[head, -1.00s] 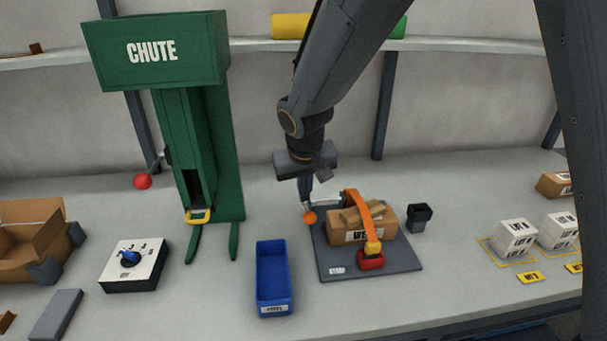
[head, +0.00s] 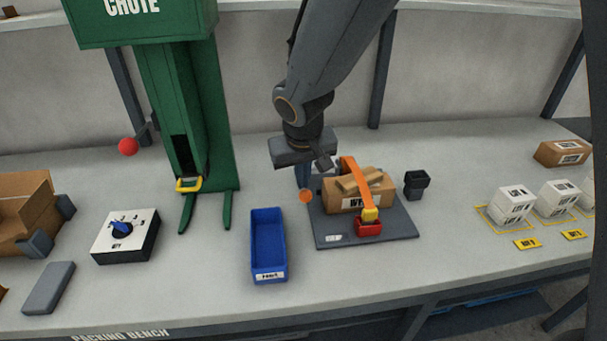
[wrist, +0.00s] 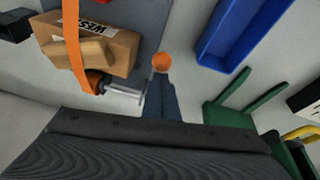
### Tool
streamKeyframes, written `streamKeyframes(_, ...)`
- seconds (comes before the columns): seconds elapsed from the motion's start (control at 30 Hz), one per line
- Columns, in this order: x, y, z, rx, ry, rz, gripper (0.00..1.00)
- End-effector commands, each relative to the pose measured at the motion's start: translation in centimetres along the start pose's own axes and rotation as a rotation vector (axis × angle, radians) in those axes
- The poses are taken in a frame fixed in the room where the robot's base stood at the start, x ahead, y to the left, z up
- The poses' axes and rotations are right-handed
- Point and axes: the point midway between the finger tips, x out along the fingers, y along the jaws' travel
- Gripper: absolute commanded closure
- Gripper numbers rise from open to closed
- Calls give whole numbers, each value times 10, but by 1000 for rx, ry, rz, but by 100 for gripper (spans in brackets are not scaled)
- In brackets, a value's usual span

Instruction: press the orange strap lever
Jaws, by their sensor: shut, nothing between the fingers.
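The orange round knob (head: 306,195) of the strap lever is at the left edge of the grey board (head: 333,228). My gripper (head: 303,182) points down over it, with shut, empty fingers. In the wrist view, the fingertips (wrist: 161,84) meet the orange knob (wrist: 162,62), and a silver rod (wrist: 122,92) runs beside them toward a dark orange-ended pivot. Contact looks likely, but the exact touching point is hidden. An orange strap (head: 358,186) lies over a brown carton (head: 342,203), with its yellow end at a red block (head: 368,228).
A blue bin (head: 284,245) stands left of the board, and a small dark cup (head: 417,184) to its right. A green chute (head: 205,110) and a dial box (head: 125,237) are at left. White boxes (head: 512,206) sit at right. Bench front is mostly clear.

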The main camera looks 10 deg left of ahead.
Motion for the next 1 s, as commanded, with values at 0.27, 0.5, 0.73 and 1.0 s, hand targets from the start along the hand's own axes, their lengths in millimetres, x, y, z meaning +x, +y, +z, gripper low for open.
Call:
streamKeyframes(0.27, 23, -4, 19, 0, -1, 0, 100)
streamKeyframes(0.5, 29, -5, 28, 0, -8, 1, 100)
streamKeyframes(0.73, 30, -6, 31, -1, -13, 1, 100)
streamKeyframes(1.0, 25, -7, 27, 0, -12, 1, 100)
